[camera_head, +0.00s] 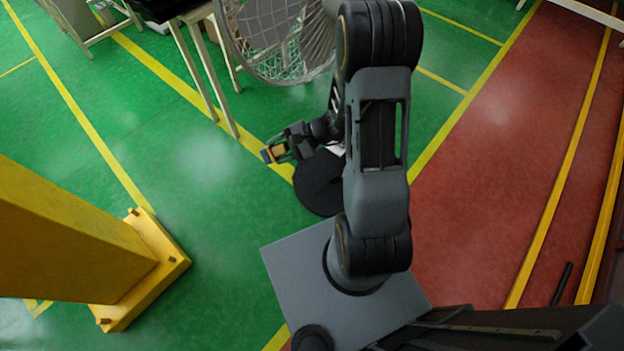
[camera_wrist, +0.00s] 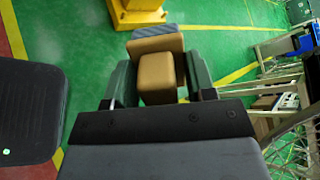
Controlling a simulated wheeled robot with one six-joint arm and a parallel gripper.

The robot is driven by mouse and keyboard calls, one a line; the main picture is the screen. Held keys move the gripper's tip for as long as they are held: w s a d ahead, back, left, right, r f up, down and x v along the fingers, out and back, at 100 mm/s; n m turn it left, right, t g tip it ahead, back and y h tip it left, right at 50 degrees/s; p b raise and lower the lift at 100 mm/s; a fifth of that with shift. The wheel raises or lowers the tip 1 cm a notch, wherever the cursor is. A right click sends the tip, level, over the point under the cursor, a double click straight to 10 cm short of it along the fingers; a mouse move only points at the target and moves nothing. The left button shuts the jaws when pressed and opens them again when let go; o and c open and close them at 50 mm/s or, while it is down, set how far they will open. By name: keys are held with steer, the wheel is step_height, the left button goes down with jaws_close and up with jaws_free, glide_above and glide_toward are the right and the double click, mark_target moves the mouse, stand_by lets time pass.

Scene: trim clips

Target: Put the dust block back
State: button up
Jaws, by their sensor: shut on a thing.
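The dust block (camera_wrist: 158,75) is a tan block with a grey layer at its far end. In the wrist view it sits between the two fingers of my gripper (camera_wrist: 160,82), which is shut on it. In the head view the block (camera_head: 273,152) shows small at the tip of my gripper (camera_head: 271,153), held out to the left of my arm above the green floor. The place where the block belongs cannot be made out in either view.
A yellow post (camera_head: 75,240) with a bolted base stands at the left. A round wire guard (camera_head: 275,40) and a table (camera_head: 190,30) stand beyond my gripper. A blue bin (camera_wrist: 302,42) shows at the right of the wrist view. Green floor between post and table is clear.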

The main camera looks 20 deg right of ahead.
steer(key=s+d+f+m+g+h+b, duration=0.1)
steer(key=s+d+f+g+h+b, duration=0.2)
steer(key=f+h+b, duration=0.35)
steer(key=s+d+f+m+h+b, duration=0.1)
steer(key=s+d+f+h+b, duration=0.25)
steer(key=f+h+b, duration=0.35)
steer(key=shift+y, duration=0.35)
steer(key=w+d+f+b, duration=0.1)
steer(key=w+d+f, duration=0.1)
steer(key=w+f, duration=0.1)
steer(key=w+d+f+b, duration=0.1)
steer(key=w+d+f, duration=0.2)
steer(key=w, duration=0.2)
steer(key=w+d+f+b, duration=0.1)
steer(key=w+d+f, duration=0.2)
steer(key=f, duration=0.1)
steer(key=shift+w+d+f, duration=0.1)
steer(key=shift+w+d, duration=0.05)
steer(key=shift+w, duration=0.25)
steer(key=shift+w+d+f, duration=0.1)
steer(key=shift+w+f, duration=0.1)
steer(key=shift+f, duration=0.1)
steer(key=shift+f+b, duration=0.35)
steer(key=shift+f, duration=1.25)
